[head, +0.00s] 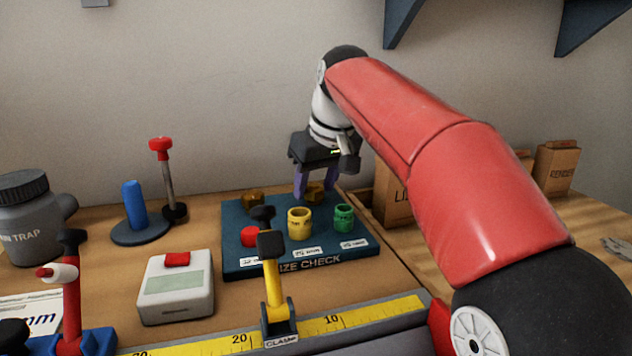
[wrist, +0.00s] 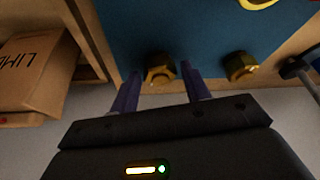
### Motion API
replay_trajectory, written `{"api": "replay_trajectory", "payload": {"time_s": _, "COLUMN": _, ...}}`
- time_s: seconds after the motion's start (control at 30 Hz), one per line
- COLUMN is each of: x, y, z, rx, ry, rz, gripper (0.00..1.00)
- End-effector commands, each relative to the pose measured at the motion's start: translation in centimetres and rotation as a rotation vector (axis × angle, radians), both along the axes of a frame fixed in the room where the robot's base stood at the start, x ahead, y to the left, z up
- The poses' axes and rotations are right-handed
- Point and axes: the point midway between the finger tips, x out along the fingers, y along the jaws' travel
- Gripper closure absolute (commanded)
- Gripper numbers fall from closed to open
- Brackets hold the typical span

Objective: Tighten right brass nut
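The right brass nut (head: 315,188) is at the back edge of the blue size-check board (head: 233,262). In the wrist view the same nut (wrist: 160,71) shows between my two fingertips. My gripper (head: 316,184) points down over it, with one purple finger on each side. In the wrist view my gripper (wrist: 159,75) is open, with small gaps between fingers and nut; I cannot tell how far down the fingers reach. The left brass nut (head: 253,200) sits apart on the same board; it also shows in the wrist view (wrist: 240,67).
Red, yellow (head: 299,222) and green (head: 344,218) fittings stand in front of the nuts. A cardboard box (head: 393,203) is close to the right of the board. A yellow-handled clamp (head: 272,285) stands in front. A red-topped post (head: 168,180) stands back left.

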Motion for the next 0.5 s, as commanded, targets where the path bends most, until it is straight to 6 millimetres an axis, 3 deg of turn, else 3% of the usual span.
{"api": "replay_trajectory", "payload": {"time_s": 0.03, "x": 0.0, "y": 0.0, "z": 0.0, "rx": 0.0, "ry": 0.0, "rz": 0.0, "gripper": 0.6}}
{"api": "replay_trajectory", "payload": {"time_s": 0.27, "x": -0.01, "y": 0.0, "z": 0.02, "rx": 0.0, "ry": 0.0, "rz": 0.0, "gripper": 0.9}}
{"api": "replay_trajectory", "payload": {"time_s": 0.5, "x": -0.04, "y": 0.04, "z": 0.03, "rx": 0.0, "ry": 0.0, "rz": -0.019, "gripper": 0.91}}
